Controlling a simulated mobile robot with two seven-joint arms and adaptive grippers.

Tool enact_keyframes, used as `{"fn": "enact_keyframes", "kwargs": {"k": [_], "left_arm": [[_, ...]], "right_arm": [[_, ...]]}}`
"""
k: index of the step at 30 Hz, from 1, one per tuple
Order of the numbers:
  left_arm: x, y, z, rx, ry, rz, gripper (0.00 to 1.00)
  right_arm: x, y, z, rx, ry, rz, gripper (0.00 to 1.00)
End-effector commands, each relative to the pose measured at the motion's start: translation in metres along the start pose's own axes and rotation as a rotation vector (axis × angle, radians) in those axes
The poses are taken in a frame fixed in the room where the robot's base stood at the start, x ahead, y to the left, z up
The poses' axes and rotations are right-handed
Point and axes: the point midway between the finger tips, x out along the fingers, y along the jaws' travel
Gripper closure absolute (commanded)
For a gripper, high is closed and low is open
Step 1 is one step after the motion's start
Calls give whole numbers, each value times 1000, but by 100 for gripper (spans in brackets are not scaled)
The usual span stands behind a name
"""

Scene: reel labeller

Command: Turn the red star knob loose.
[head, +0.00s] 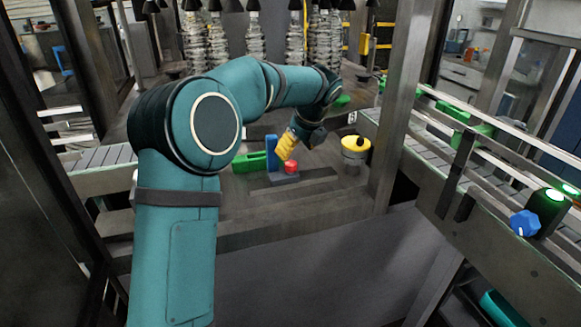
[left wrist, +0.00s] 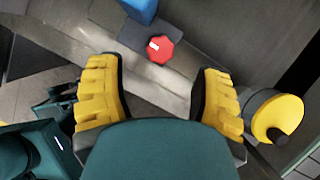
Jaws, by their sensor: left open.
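The red star knob (head: 291,167) sits on a dark block at the front of the machine deck, beside a blue upright block (head: 271,152). In the left wrist view the red knob (left wrist: 160,49) has a white mark on its top and lies beyond the fingertips, roughly midway between them. My left gripper (head: 287,145) has yellow ribbed fingers and is just above and behind the knob in the head view. In the left wrist view its fingers (left wrist: 160,95) are wide apart with nothing between them. My right gripper is in neither view.
A yellow round part with a black knob (head: 355,150) stands right of the red knob. A green block (head: 249,162) lies to its left. A blue knob (head: 524,223) is on the right conveyor (head: 450,172). A metal post (head: 400,100) rises at right.

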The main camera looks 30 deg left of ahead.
Motion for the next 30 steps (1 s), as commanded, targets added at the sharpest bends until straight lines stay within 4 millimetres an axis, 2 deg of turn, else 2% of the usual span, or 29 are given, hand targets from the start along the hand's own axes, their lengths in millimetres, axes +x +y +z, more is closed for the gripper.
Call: {"fn": "enact_keyframes", "kwargs": {"k": [1, 3, 9, 15, 23, 24, 29, 30], "left_arm": [[13, 1, -1, 0, 0, 2, 34], [25, 0, -1, 0, 0, 2, 34], [52, 0, -1, 1, 0, 0, 34], [62, 0, 0, 0, 0, 0, 34], [62, 0, 0, 0, 0, -1, 34], [62, 0, 0, 0, 0, -1, 40], [62, 0, 0, 0, 0, -1, 96], [62, 0, 0, 0, 0, -1, 100]], "right_arm": [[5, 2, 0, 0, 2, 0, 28], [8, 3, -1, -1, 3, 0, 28], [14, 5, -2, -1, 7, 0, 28], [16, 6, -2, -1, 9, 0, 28], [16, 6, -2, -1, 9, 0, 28], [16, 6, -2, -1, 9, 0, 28], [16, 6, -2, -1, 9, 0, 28], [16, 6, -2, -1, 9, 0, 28]]}}
